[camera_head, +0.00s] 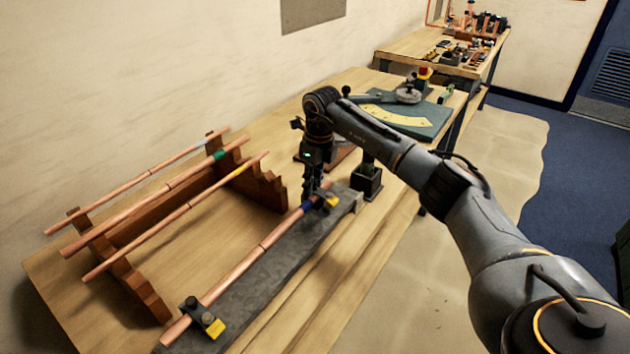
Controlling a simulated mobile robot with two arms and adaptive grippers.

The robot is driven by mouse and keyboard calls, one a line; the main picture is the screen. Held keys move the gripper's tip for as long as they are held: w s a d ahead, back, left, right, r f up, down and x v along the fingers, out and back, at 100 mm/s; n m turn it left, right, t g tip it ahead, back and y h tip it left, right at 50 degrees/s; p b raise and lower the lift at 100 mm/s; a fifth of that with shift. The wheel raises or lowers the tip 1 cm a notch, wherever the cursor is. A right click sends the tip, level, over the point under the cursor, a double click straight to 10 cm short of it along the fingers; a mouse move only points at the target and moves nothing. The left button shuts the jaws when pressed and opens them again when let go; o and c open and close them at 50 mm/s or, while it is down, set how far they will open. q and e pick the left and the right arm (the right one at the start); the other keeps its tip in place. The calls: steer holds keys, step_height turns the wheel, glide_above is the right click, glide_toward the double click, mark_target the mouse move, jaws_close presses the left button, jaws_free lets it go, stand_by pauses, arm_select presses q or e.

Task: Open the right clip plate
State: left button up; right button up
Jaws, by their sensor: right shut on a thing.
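The right clip plate (332,201), with yellow on it, sits at the far end of the grey base plate (262,272). A copper pipe (247,262) with a blue band lies along that base. A second clip plate (214,327), also with yellow, is at the near end by the pipe. My right gripper (314,194) points down at the far clip and is shut on it; the fingers hide part of the clip and the pipe end. Whether the plate is swung open is too small to tell. My left gripper is out of view.
A wooden rack (150,285) holds several copper pipes with coloured bands at left. A small black block (367,182) stands just right of the far clip. Bare bench (185,240) shows between the rack and base.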

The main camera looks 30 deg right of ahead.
steer(key=shift+w+a+r, duration=0.1)
steer(key=shift+w+r, duration=0.1)
steer(key=shift+w+a+r+p, duration=0.3)
steer(key=shift+w+p, duration=0.1)
steer(key=shift+p, duration=0.1)
steer(key=shift+w+a+f+g+h, duration=0.2)
steer(key=shift+w+g+h, duration=0.1)
steer(key=shift+w+g, duration=0.25)
steer(key=shift+s+d, duration=0.1)
steer(key=b, duration=0.1)
steer(key=w+g+b, duration=0.1)
steer(key=b, duration=0.1)
steer(key=shift+a+f+g+h, duration=0.25)
steer(key=shift+a+f+h, duration=0.05)
